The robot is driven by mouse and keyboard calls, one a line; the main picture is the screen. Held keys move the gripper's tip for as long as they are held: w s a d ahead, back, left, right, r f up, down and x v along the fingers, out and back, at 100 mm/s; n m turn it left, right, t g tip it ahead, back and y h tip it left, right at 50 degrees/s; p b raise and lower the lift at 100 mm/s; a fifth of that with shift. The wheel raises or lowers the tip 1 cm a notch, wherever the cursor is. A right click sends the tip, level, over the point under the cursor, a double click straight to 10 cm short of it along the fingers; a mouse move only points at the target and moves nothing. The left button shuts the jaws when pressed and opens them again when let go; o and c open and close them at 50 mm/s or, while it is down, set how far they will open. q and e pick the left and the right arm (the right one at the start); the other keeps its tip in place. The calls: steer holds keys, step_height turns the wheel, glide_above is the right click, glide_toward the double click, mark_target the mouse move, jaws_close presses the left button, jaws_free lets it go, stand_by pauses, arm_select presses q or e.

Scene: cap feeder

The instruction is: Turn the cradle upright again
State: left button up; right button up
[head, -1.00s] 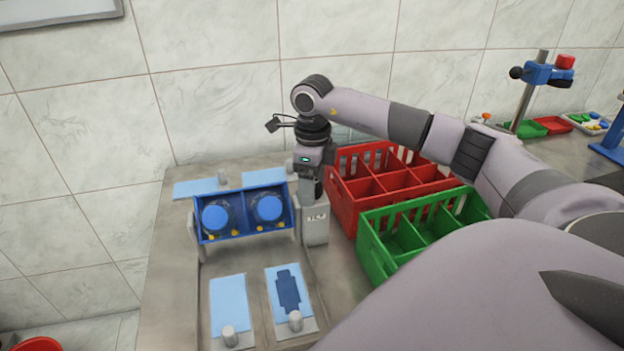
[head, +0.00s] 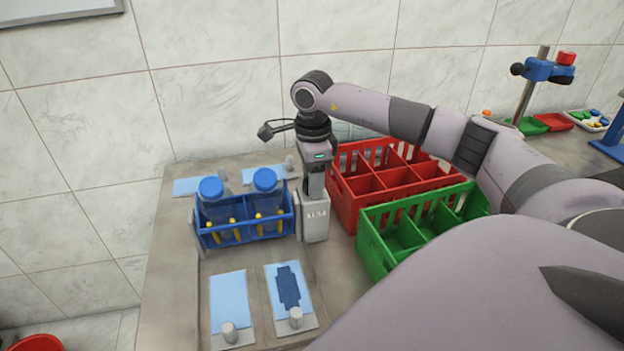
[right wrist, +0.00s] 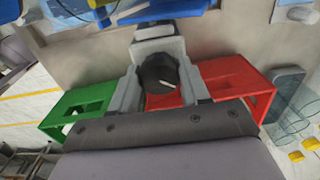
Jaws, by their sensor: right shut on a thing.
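The blue cradle (head: 262,231) sits between grey supports on the left of the bench. It looks upright or nearly so. Two clear bottles stand in it, their blue caps (head: 211,187) and (head: 265,179) pointing up. Yellow pieces show along its front. My right gripper (head: 315,187) is at the cradle's right end, by a grey post (head: 316,222). In the right wrist view its fingers are shut on a black knob (right wrist: 159,74). The knob is hidden in the head view. My left gripper is not in view.
A red crate (head: 349,207) and a green crate (head: 371,251) stand close to the right of the post. Light blue mats (head: 228,291) and small grey cylinders (head: 296,317) lie in front. A blue clamp stand (head: 541,70) is at the far right.

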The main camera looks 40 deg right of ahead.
steer(key=n, duration=0.3)
steer(key=o, duration=1)
steer(key=m+p, duration=0.1)
steer(key=m, duration=0.3)
steer(key=shift+r, duration=0.1)
steer(key=shift+m+p, duration=0.45)
steer(key=shift+m, duration=0.85)
